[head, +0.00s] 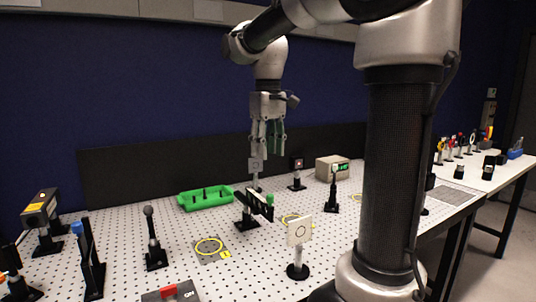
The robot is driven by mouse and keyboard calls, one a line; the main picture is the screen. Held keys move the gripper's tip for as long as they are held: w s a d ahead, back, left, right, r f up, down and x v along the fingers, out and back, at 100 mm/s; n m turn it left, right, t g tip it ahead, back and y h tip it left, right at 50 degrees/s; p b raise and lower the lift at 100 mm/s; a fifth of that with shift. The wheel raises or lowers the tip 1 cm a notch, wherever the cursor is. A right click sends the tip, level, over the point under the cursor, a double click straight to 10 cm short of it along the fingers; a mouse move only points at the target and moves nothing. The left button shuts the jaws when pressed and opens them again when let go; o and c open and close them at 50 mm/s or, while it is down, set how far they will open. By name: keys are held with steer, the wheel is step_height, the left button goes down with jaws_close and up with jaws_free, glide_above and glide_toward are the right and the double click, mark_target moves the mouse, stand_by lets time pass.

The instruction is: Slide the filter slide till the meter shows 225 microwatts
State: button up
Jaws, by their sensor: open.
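A green tray (205,199) stands left of the slide. A white card on a post (299,231) stands in front right, and a black post (154,240) in front left. A yellow-labelled box (40,207) is at far left.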

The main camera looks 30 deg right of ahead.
mark_target(270, 194)
steer(key=f, duration=0.1)
steer(key=s+f, duration=0.1)
steer(key=f, duration=0.2)
steer(key=shift+s, duration=0.25)
step_height(270, 194, down, 8)
steer(key=shift+f, duration=0.1)
steer(key=shift+c, duration=0.2)
jaws_close()
